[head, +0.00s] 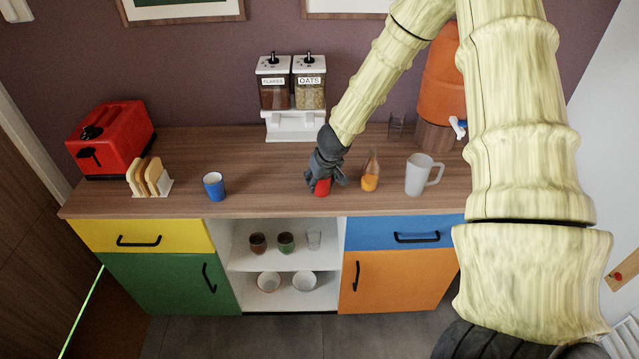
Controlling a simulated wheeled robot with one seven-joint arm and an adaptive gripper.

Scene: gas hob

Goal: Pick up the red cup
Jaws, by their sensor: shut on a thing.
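The red cup (322,187) is at the front-middle of the wooden counter, mostly hidden behind my gripper. My gripper (324,180) comes down from above and is shut on the red cup. Only a small red part of the cup shows below the dark fingers. I cannot tell whether the cup touches the counter or is slightly above it.
An orange juice carafe (370,172) and a white mug (420,175) stand close to the right. A blue cup (214,186), toast rack (149,178) and red toaster (111,138) are left. A cereal dispenser (292,97) stands behind. Counter between blue cup and gripper is clear.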

